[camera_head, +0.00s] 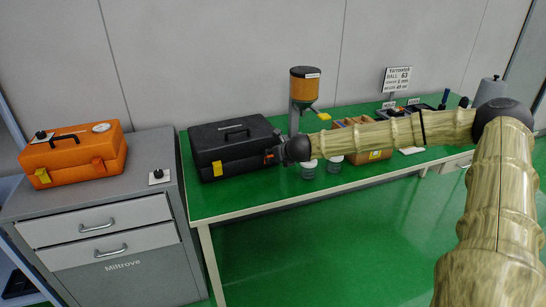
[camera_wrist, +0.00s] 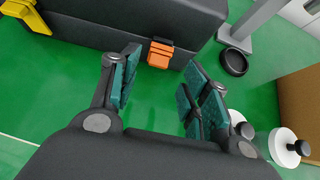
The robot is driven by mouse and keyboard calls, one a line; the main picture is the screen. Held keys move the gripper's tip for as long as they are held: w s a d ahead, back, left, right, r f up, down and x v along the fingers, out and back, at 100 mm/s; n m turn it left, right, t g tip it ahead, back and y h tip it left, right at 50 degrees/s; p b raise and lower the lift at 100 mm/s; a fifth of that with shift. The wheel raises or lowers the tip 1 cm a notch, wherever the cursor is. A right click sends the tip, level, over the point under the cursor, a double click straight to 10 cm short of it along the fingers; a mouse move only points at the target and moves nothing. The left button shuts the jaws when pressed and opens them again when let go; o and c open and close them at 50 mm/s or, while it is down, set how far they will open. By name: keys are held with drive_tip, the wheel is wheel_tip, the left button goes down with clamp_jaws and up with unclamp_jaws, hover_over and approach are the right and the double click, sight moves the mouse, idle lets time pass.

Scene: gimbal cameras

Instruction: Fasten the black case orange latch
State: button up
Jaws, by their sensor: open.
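The black case (camera_head: 232,142) stands on the green table with its lid down. In the wrist view the case (camera_wrist: 110,30) fills the upper left. Its orange latch (camera_wrist: 160,54) is on the front face near the right end; I cannot tell whether it is fastened. A yellow latch (camera_wrist: 27,15) is further left on the same face, also visible in the head view (camera_head: 218,168). My gripper (camera_wrist: 160,80) is open and empty, its fingers apart on either side of the orange latch and short of it. In the head view my gripper (camera_head: 272,155) is at the case's right front corner, small and partly hidden.
Two white-lidded jars (camera_wrist: 284,147) and a brown bin (camera_wrist: 300,100) are close to the right of my gripper. A black round dish (camera_wrist: 233,62) lies by the dispenser stand (camera_head: 303,95). An orange toolbox (camera_head: 75,155) sits on the grey cabinet (camera_head: 95,215) at left.

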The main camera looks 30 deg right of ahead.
drive_tip(key=v, duration=0.6)
drive_tip(key=shift+s, duration=0.3)
drive_tip(key=shift+r, duration=0.1)
idle(0.3)
